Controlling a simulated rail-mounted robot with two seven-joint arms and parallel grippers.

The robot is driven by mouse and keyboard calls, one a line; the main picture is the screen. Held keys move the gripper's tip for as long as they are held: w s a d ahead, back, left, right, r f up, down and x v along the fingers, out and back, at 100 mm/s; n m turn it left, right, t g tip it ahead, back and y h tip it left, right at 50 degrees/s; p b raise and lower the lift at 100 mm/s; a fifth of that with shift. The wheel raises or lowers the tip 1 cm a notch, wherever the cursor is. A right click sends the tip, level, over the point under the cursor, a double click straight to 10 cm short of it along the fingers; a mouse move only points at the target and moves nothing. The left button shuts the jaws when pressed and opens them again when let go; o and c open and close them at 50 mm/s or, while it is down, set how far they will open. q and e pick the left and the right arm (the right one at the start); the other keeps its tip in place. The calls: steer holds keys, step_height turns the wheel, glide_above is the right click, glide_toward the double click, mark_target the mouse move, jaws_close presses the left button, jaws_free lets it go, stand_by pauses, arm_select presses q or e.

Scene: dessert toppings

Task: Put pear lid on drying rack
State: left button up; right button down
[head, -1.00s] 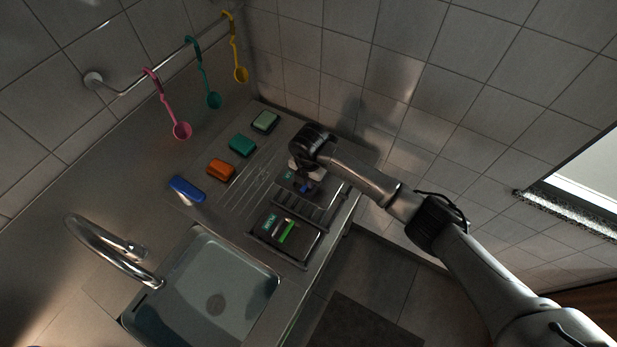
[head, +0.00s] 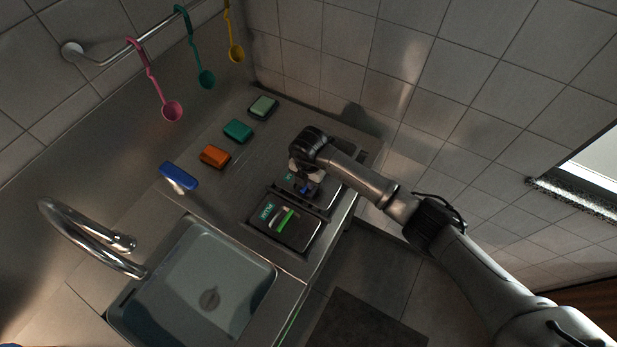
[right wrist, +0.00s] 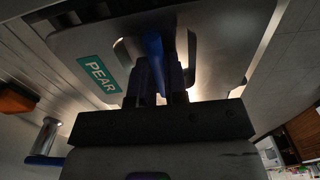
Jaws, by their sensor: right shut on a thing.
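The pear lid (head: 288,182) is a dark flat plate with a green label and a blue handle. My right gripper (head: 304,187) is shut on the blue handle. In the right wrist view the lid (right wrist: 222,62) fills much of the picture, its PEAR label is readable, and the gripper (right wrist: 158,88) grips the blue handle. The drying rack shows as a dark slotted edge (head: 316,210) just below the lid in the head view, mostly hidden by lid and arm. I cannot tell whether lid and rack touch. My left gripper is not in view.
A PLUM lid (head: 302,234) with a green handle lies in front of the rack. Blue (head: 177,174), orange (head: 214,156), teal (head: 238,131) and pale green (head: 263,107) items line the counter's left. A sink (head: 190,285) and tap (head: 75,230) are nearer. Coloured ladles hang from a rail.

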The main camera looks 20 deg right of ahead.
steer(key=shift+f, duration=0.45)
steer(key=c, duration=1.1)
jaws_free()
steer(key=shift+r, duration=0.35)
step_height(320, 180, up, 13)
steer(key=shift+r, duration=0.1)
